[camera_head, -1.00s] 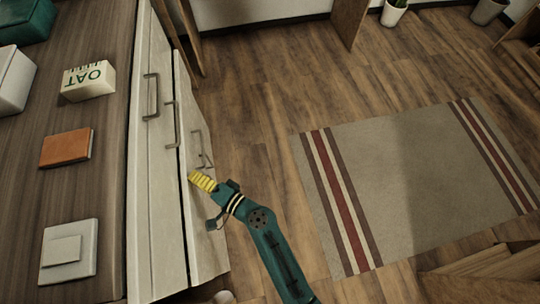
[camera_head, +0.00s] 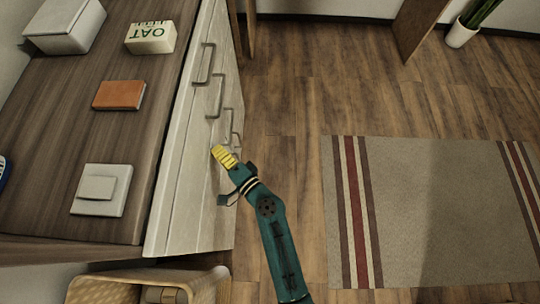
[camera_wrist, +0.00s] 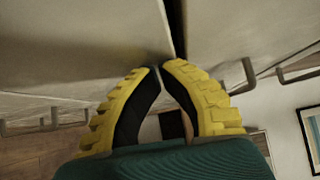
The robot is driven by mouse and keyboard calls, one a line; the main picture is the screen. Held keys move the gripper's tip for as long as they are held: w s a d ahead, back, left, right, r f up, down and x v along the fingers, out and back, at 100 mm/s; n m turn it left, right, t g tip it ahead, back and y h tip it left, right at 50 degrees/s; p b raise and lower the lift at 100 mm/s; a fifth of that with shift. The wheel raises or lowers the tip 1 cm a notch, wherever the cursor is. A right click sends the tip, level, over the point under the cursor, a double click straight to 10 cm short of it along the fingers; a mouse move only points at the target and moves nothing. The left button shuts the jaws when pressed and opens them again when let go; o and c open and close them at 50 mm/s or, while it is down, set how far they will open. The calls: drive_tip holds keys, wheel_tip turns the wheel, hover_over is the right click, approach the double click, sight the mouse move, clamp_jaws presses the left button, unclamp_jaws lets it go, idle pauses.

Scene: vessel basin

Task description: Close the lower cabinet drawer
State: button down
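The pale cabinet front (camera_head: 185,150) runs down the left of the head view, with several grey bar handles. The lower drawer front (camera_head: 212,195) is at its right side, seen steeply from above; its fronts look nearly flush, but any small opening is hard to judge. My gripper (camera_head: 222,153) has yellow fingers and is at this lower front, below the handles. In the wrist view my gripper (camera_wrist: 160,68) is shut, fingertips together and empty, close to pale panels (camera_wrist: 80,50) with a dark gap between them. Whether the tips touch cannot be told.
A wicker basket (camera_head: 85,288) stands at the lower left. The striped rug (camera_head: 430,205) and wooden floor right are clear.

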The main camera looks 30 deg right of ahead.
drive_tip(key=d+v, duration=0.2)
drive_tip(key=v, duration=1)
drive_tip(key=shift+d+p, duration=0.35)
drive_tip(key=shift+p, duration=0.1)
drive_tip(key=w+r+n+p, duration=0.2)
drive_tip(key=w+r+n, duration=0.15)
drive_tip(key=r, duration=0.75)
drive_tip(key=w+r+n+h+p, duration=0.15)
drive_tip(key=r+n, duration=0.35)
drive_tip(key=r, duration=0.6)
drive_tip(key=w+r+n+y+p, duration=0.1)
drive_tip(key=w+r+n+p, duration=0.3)
drive_tip(key=r, duration=0.7)
drive_tip(key=s+r+n+t+h+p, duration=0.1)
drive_tip(key=s+r+t+h+p, duration=0.3)
drive_tip(key=r, duration=0.9)
drive_tip(key=s+r+n+t+h, duration=0.15)
drive_tip(key=s+r, duration=0.35)
drive_tip(key=r, duration=0.8)
wheel_tip(320, 180, up, 36)
drive_tip(key=m+p, duration=0.1)
drive_tip(key=p, duration=3.5)
drive_tip(key=shift+w+d+p, duration=0.3)
drive_tip(key=shift+w+d, duration=0.05)
drive_tip(key=shift+d, duration=0.05)
